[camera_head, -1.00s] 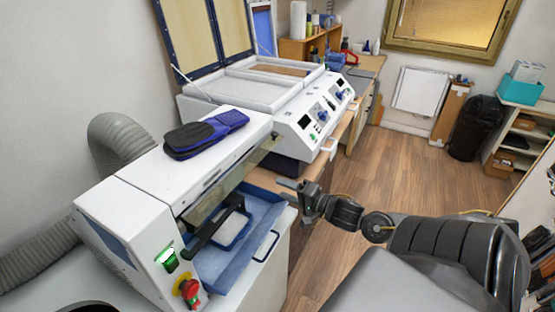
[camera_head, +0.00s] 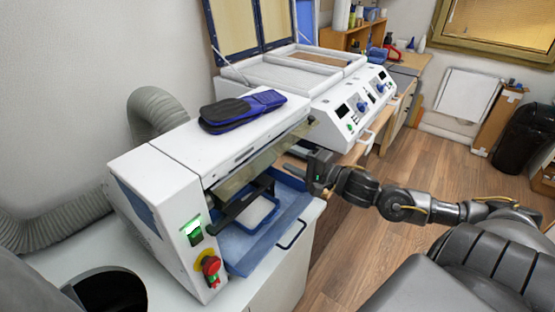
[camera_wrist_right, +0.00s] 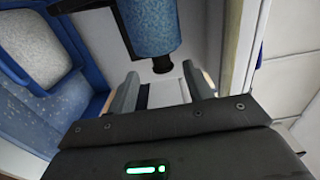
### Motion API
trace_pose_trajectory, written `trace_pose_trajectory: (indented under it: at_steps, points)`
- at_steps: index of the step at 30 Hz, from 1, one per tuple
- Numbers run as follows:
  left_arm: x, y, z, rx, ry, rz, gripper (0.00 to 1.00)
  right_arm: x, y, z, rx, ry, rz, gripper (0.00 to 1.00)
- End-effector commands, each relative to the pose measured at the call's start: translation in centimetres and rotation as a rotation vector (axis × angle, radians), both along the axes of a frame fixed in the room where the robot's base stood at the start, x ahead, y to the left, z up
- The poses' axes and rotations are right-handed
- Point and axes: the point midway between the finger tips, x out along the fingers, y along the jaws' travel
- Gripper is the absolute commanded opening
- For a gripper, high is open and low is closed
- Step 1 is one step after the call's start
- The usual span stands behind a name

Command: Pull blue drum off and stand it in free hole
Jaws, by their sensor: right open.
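The blue drum (camera_wrist_right: 155,28) is a speckled blue cylinder at the top of the right wrist view. A dark stub sticks out of its near end. I cannot make the drum out in the head view. My right gripper (camera_wrist_right: 162,92) is open, its two fingers pointing toward the drum's end with nothing between them. In the head view the right gripper (camera_head: 303,166) is at the open right side of the white machine (camera_head: 160,190). A dark round opening (camera_head: 108,292) shows in the white top at the lower left; I cannot tell whether it is the free hole. My left gripper is out of view.
A blue tray (camera_head: 236,252) with a pale pad sits in the machine's front, beside my gripper. A white control unit (camera_head: 352,112) stands behind. The wooden floor (camera_head: 380,250) at right is open.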

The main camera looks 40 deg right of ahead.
Motion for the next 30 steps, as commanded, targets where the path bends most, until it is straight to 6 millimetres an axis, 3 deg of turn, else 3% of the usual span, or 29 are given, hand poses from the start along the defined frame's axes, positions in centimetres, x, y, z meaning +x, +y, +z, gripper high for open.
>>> trace_pose_trajectory:
  at_steps: [1,12,28,30]
  points:
    - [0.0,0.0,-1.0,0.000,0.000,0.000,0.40,0.7,0.2,-0.3,-0.002,-0.006,0.000,0.51]
    - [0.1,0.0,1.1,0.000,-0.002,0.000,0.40,4.4,1.2,0.3,0.002,-0.002,-0.004,0.51]
    - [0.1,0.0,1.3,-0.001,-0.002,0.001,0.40,5.3,1.5,0.0,-0.002,0.002,-0.001,0.51]
    - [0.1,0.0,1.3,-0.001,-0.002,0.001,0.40,5.3,1.5,0.0,-0.002,0.002,-0.001,0.43]
